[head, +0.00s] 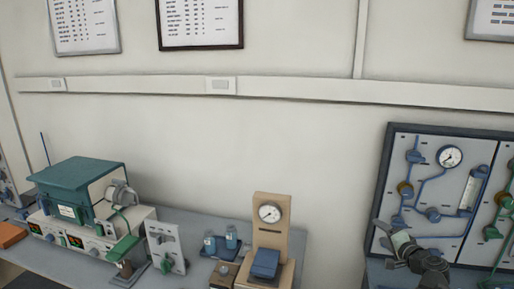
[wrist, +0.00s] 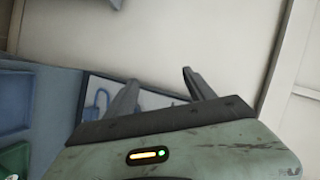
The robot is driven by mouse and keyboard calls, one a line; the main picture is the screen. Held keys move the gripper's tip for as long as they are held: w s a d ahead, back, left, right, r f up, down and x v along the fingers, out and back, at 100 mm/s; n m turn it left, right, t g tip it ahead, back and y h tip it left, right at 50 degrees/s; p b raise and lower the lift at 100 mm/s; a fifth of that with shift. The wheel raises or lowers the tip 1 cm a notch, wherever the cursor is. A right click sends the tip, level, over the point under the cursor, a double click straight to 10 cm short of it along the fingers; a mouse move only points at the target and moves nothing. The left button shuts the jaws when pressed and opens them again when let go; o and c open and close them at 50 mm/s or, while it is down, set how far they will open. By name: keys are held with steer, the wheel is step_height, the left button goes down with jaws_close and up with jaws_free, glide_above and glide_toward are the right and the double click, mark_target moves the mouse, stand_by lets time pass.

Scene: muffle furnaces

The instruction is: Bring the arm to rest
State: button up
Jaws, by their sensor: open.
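My gripper (head: 383,236) shows at the lower right of the head view, with its dark fingers pointing up and left and a pale green body behind them. It is in front of the lower left part of the pipe panel (head: 405,165). In the wrist view my gripper (wrist: 160,88) has its two dark fingers spread apart, with nothing between them. Part of a blue-framed panel (wrist: 97,90) shows behind the fingers, and pale wall fills the space beyond.
A green-topped furnace unit (head: 78,172) stands at the left of the grey bench (head: 195,222). A tan gauge stand (head: 271,200), small blue bottles (head: 231,237) and a switch box (head: 165,245) stand to its right. A wall rail (head: 150,87) runs above; the wall between is bare.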

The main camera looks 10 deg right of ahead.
steer(key=w+a+f+n+g+y, duration=0.15)
steer(key=a+f+n+g, duration=0.35)
steer(key=a, duration=0.8)
steer(key=s+a+f+n+g+y, duration=0.1)
steer(key=a+f+n+g+y, duration=0.2)
steer(key=a+f, duration=0.65)
steer(key=s+a+f+n+g+h, duration=0.2)
steer(key=s+a+g, duration=0.1)
steer(key=s+a, duration=0.2)
steer(key=s+a+f+n+g+h, duration=0.1)
steer(key=s+a+n+g+h, duration=0.1)
steer(key=a, duration=0.6)
steer(key=s+n+g, duration=0.1)
steer(key=s+g, duration=0.1)
steer(key=shift+s+a+f, duration=0.25)
steer(key=shift+s+f, duration=0.1)
steer(key=shift+h, duration=0.25)
